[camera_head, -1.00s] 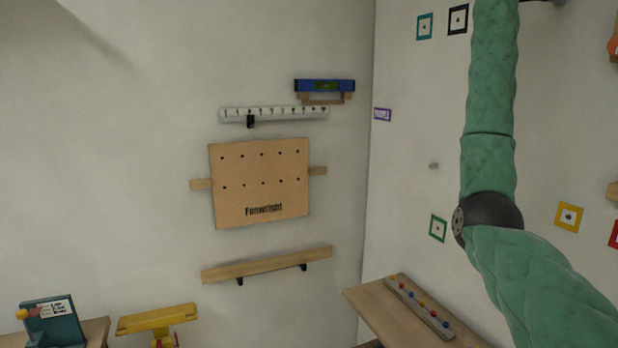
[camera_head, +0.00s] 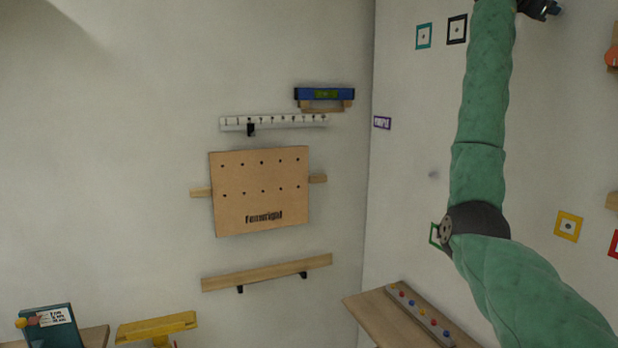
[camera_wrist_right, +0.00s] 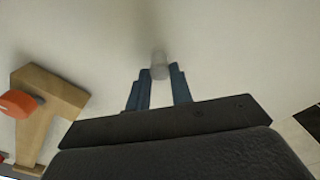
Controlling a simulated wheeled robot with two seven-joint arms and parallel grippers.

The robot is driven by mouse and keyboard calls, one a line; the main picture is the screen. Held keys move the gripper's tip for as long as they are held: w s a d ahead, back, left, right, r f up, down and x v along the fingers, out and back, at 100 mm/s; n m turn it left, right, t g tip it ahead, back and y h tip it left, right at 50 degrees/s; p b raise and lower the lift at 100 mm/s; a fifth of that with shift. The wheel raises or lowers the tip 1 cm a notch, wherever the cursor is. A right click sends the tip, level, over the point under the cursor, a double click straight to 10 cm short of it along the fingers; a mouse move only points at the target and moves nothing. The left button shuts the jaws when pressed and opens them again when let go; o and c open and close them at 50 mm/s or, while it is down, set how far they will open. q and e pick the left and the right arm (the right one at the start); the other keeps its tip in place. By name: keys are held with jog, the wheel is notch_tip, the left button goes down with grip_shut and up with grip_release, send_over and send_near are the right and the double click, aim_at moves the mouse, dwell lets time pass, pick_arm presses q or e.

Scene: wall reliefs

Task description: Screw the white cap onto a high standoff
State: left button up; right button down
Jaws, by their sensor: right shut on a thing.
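My right gripper (camera_head: 540,8) is at the top right edge of the head view, small and partly cut off. In the right wrist view its blue fingers (camera_wrist_right: 160,78) are shut on a pale, blurred cylinder, which looks like the white cap (camera_wrist_right: 159,66), at the fingertips, in front of the pale wall. Whether it touches a standoff cannot be told. High on the right wall are a teal square (camera_head: 424,36) and a black square (camera_head: 457,29), each with a small mark in its middle. A small grey stub (camera_head: 433,175) shows lower down. My left gripper is not in view.
An orange round thing on a wooden bracket (camera_wrist_right: 45,105) is left of the gripper in the wrist view. A yellow square (camera_head: 568,226) is lower on the wall. A shelf with a strip of coloured knobs (camera_head: 420,313) is below. A pegboard (camera_head: 260,190) hangs left.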

jog(key=m, duration=0.3)
jog(key=c, duration=1.5)
grip_release()
jog(key=shift+d, duration=0.1)
jog(key=n+b, duration=0.1)
jog(key=n, duration=1.9)
jog(key=shift+w, duration=0.1)
